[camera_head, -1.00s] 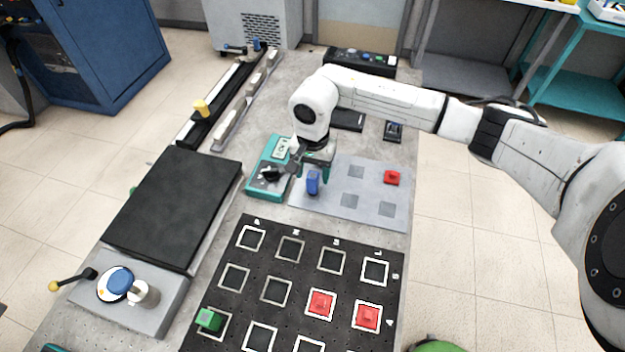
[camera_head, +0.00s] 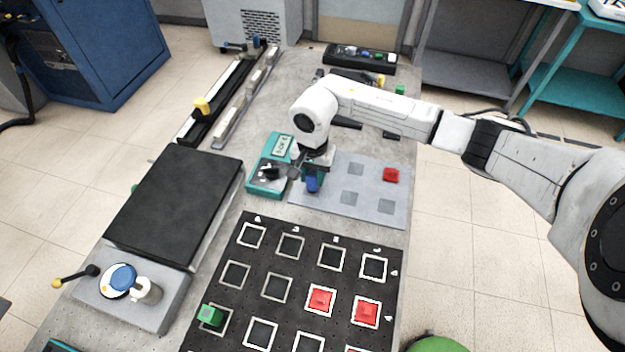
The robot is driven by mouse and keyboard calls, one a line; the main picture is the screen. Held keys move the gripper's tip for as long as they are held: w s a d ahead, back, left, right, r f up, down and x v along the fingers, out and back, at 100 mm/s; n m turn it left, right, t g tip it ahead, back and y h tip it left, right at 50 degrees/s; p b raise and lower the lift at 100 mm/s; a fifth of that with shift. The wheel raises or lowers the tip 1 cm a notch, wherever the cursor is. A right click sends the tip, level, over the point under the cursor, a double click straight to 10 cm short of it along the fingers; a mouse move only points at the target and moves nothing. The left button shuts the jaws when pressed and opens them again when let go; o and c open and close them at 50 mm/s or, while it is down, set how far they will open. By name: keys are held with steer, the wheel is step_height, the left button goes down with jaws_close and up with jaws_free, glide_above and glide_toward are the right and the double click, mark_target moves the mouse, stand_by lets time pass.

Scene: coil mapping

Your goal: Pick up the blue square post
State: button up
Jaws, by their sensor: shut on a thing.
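The blue square post (camera_head: 312,183) is at the left part of the grey tray (camera_head: 379,214). My gripper (camera_head: 313,175) points down over it, with its fingers around the post's upper part, and is shut on it. The fingers and wrist hide the top of the post. I cannot tell whether its base touches the tray.
A red post (camera_head: 391,175) stands on the tray's right side. The black grid board (camera_head: 258,262) in front holds red pieces (camera_head: 320,299) and a green piece (camera_head: 210,315). A teal meter (camera_head: 268,180) stands close to the left of my gripper. A black slab (camera_head: 175,205) lies further left.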

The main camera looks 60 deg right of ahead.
steer(key=shift+c, duration=0.9)
steer(key=shift+r, duration=0.1)
steer(key=shift+r, duration=0.25)
step_height(320, 180, up, 2)
steer(key=shift+d+b, duration=0.1)
steer(key=shift+b, duration=0.2)
steer(key=s+a+r+b, duration=0.4)
steer(key=s+a+r, duration=0.4)
steer(key=s+r, duration=0.2)
steer(key=shift+s+a+r, duration=0.15)
steer(key=shift+s+a, duration=0.25)
steer(key=shift+s, duration=0.25)
